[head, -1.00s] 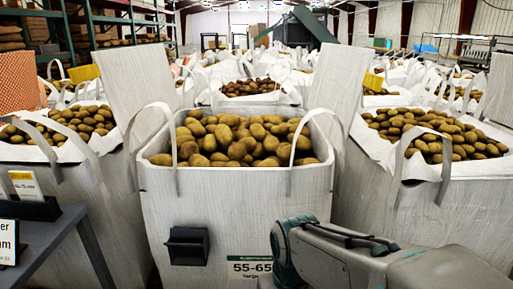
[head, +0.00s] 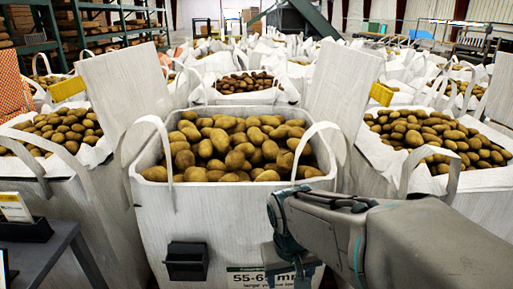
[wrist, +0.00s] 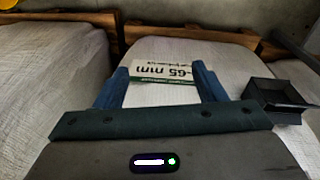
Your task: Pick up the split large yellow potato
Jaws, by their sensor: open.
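Several brown-yellow potatoes (head: 235,148) fill the open white bulk bag in the middle of the head view. I cannot pick out a split one among them; they look whole at this size. My gripper (wrist: 161,68) shows in the wrist view with its two blue fingers apart and nothing between them. It is in front of the middle bag's front wall (wrist: 215,62), with the size label (wrist: 163,73) seen between and beyond the fingers. In the head view my gripper (head: 290,268) hangs low beside that label, below the bag's rim. No potato shows in the wrist view.
More potato-filled bags stand close at left (head: 62,128) and right (head: 435,135), with others behind. Upright loop handles (head: 158,150) rise from the middle bag's rim. A black box (head: 187,262) sticks out from its front. A dark table (head: 45,255) is at lower left.

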